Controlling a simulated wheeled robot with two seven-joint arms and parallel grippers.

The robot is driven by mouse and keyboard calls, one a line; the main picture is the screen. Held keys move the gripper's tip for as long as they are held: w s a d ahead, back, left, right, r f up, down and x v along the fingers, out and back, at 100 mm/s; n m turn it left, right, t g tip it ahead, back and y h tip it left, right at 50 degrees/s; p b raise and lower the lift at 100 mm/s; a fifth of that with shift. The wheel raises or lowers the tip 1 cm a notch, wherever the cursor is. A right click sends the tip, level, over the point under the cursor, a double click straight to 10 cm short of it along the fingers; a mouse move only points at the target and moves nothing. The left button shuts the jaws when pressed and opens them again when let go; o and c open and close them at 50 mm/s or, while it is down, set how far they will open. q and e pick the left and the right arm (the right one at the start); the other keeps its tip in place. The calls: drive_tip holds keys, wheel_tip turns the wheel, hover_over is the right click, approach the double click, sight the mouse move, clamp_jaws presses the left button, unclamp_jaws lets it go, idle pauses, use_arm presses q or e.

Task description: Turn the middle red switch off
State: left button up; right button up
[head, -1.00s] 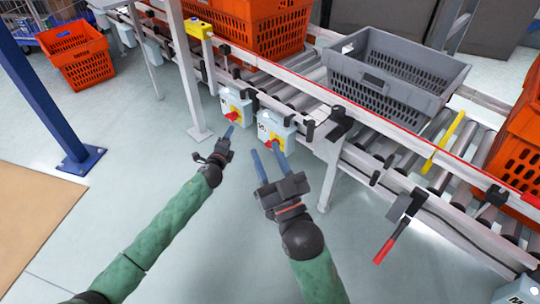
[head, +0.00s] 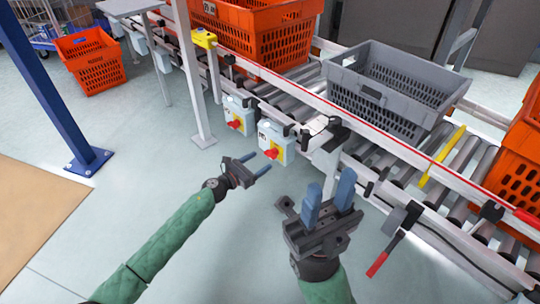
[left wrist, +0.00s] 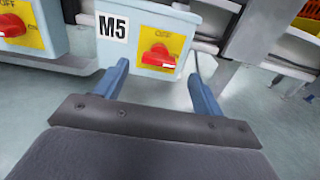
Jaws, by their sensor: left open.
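Two pale switch boxes with yellow plates hang on the conveyor's near side. The right one, labelled M5, has a red switch (head: 271,153), which also shows in the left wrist view (left wrist: 158,58). Its handle lies roughly level under the word OFF. The left box has its own red switch (head: 235,124), partly seen in the left wrist view (left wrist: 12,25). My left gripper (head: 258,167) is open and empty, just short of the M5 box; its blue fingers frame the switch without touching. My right gripper (head: 329,195) is open and empty, lower right.
The roller conveyor (head: 300,95) carries a grey tote (head: 385,100) and orange totes (head: 290,45). A white post (head: 186,75) and a blue post (head: 50,95) stand left. A red-handled lever (head: 384,256) hangs at right. The floor below the boxes is clear.

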sight(268, 155)
use_arm(q)
drive_tip(key=b+x, duration=0.1)
drive_tip(key=x, duration=0.5)
drive_tip(key=shift+w+d, duration=0.1)
drive_tip(key=shift+w, duration=0.1)
drive_tip(key=c, duration=1)
